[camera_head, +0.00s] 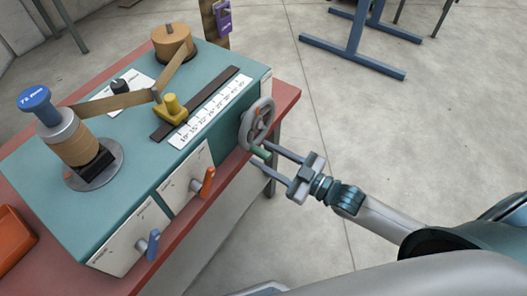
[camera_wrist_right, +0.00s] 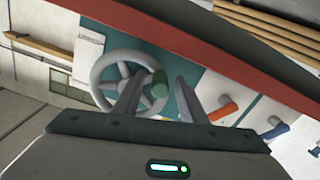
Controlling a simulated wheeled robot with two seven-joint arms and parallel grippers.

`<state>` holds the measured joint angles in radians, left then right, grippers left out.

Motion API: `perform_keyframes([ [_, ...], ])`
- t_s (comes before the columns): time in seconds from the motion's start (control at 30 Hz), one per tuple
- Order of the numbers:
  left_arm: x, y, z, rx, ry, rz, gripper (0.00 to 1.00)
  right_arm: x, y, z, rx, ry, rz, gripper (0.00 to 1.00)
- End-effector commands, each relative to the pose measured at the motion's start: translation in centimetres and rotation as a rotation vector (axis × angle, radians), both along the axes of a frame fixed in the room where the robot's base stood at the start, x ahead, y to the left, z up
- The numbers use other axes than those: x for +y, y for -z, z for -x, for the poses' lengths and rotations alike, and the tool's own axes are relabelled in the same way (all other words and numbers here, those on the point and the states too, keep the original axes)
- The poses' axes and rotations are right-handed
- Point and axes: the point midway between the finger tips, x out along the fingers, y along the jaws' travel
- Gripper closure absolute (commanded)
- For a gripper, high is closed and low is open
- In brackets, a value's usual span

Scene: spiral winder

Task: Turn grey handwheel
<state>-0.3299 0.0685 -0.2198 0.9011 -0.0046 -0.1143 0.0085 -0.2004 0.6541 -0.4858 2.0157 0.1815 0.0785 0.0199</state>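The grey handwheel (camera_head: 257,124) with spokes is mounted on the right end of the teal winder. A green handle (camera_head: 261,153) stands out from its lower rim. My right gripper (camera_head: 261,156) is in front of the wheel's lower part with its two fingers apart. In the right wrist view the handwheel (camera_wrist_right: 95,74) fills the middle left. The green handle (camera_wrist_right: 159,84) shows between the fingers of my right gripper (camera_wrist_right: 160,77), with gaps on both sides, nearer the left finger. How deep it lies between them I cannot tell. My left gripper is not in view.
The teal winder (camera_head: 120,180) stands on a red bench (camera_head: 287,92). Its front has an orange lever (camera_head: 208,181) and a blue lever (camera_head: 154,244). A yellow guide (camera_head: 172,108) sits by a scale on top. The floor (camera_head: 400,150) to the right is clear.

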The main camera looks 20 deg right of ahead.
Motion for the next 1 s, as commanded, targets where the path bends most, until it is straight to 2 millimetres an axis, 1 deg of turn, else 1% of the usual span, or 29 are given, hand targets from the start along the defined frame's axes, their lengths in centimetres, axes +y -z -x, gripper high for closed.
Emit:
perform_keyframes([
  [0.1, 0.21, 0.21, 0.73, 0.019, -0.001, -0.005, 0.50, 0.55, -0.10, -0.61, -0.001, 0.000, -0.001, 0.62],
  [0.2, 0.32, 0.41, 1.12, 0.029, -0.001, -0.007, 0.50, 0.71, -0.04, -0.81, -0.001, -0.001, 0.000, 0.62],
  [0.47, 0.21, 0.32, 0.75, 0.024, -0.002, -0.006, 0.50, 0.72, 0.01, -0.83, 0.000, -0.001, 0.000, 0.62],
  [0.5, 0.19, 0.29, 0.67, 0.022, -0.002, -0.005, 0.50, 0.72, 0.01, -0.83, 0.000, -0.001, 0.000, 0.67],
  [0.53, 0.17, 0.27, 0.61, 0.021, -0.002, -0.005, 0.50, 0.72, 0.01, -0.83, 0.000, -0.001, 0.000, 0.74],
  [0.63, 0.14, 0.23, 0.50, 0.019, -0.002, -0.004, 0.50, 0.72, 0.01, -0.82, 0.000, -0.001, 0.000, 0.98],
  [0.67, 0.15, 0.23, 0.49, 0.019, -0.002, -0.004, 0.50, 0.72, 0.01, -0.82, 0.000, -0.001, 0.000, 1.00],
  [1.0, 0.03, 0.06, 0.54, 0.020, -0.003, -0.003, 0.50, 0.30, -0.11, -0.78, 0.013, -0.001, -0.014, 1.00],
])
